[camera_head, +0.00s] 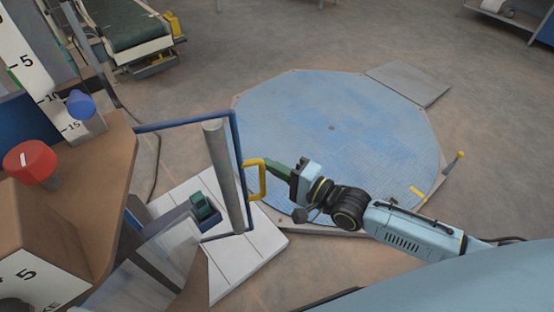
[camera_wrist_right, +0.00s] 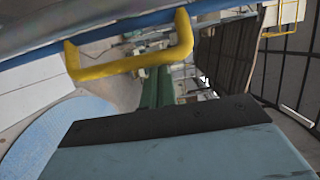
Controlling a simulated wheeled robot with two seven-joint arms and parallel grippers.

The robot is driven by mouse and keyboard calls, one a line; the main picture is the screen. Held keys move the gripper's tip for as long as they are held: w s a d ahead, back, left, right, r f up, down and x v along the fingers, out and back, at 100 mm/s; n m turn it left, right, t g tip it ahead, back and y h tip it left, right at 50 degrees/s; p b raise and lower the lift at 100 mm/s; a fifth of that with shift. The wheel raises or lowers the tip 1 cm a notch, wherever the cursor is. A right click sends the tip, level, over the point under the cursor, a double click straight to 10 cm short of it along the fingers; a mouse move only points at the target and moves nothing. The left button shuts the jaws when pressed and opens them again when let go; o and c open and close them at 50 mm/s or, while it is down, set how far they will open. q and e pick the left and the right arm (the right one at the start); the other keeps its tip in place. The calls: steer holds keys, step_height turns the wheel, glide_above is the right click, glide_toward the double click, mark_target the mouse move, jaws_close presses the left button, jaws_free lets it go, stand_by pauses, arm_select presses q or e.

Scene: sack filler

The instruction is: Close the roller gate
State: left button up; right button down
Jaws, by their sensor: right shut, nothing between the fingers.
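The roller gate is a blue frame (camera_head: 238,140) with an upright grey roller (camera_head: 224,175). It stands out to the right from the brown machine body, at an angle to it. A yellow U-shaped handle (camera_head: 264,183) sits on its outer edge; it also crosses the right wrist view (camera_wrist_right: 130,66), below the blue bar (camera_wrist_right: 110,38). My right gripper (camera_head: 273,168) has green fingers, shut and empty, with the tips close to the handle's upper part. I cannot tell whether they touch it. In the wrist view the fingers (camera_wrist_right: 155,92) are partly behind the handle. My left gripper is out of view.
A round blue turntable plate (camera_head: 340,130) lies on the floor behind my right arm. A white slatted platform (camera_head: 265,243) is under the gate. A red knob (camera_head: 30,160) and a blue knob (camera_head: 81,104) stick out at left. A conveyor (camera_head: 130,28) stands at the back left.

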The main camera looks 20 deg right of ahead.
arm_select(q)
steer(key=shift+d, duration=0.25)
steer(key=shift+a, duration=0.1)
